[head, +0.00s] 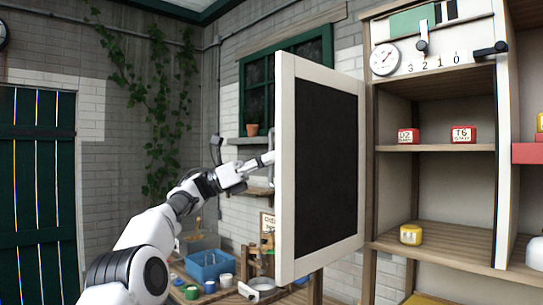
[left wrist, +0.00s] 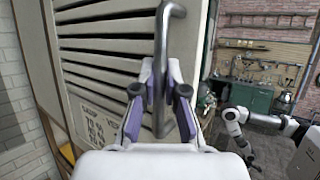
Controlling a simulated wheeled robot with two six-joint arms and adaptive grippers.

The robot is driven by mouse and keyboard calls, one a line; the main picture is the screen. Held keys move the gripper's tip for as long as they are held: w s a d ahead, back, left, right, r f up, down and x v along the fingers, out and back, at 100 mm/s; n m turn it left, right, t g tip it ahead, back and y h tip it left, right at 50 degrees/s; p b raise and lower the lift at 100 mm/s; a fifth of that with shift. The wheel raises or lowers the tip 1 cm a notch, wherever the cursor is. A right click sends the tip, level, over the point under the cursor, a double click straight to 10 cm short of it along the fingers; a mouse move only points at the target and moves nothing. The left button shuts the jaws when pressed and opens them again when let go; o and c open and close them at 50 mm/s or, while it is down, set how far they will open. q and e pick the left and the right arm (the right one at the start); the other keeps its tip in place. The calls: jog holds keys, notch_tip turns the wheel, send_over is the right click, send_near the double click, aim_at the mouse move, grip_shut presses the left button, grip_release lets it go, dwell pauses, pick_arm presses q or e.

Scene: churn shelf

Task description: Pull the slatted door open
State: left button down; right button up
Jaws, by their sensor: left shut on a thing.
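The slatted door (head: 326,158) stands swung out from the shelf in the head view, its white frame and dark inner panel facing me. Its pale slatted face (left wrist: 108,52) shows in the left wrist view, with a printed label low on it. A grey bar handle (left wrist: 170,40) is fixed on that face and runs between my left fingers. My left gripper (head: 264,162) is at the door's left edge, shut on the handle; it also shows in the left wrist view (left wrist: 165,92). The door partly hides the fingertips in the head view. My right gripper cannot be made out.
The open shelf (head: 435,148) on the right holds red blocks (head: 463,134) and a yellow one (head: 411,235). A gauge (head: 385,59) and levers (head: 423,45) sit above. A bench with a blue bin (head: 211,265) and several jars lies below my left arm.

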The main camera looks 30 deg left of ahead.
pick_arm(q)
jog(key=c, duration=1.2)
grip_release()
jog(key=shift+d, duration=0.1)
jog(key=v, duration=0.7)
jog(key=shift+s, duration=0.15)
jog(key=shift+a+f, duration=0.1)
jog(key=shift+a, duration=0.15)
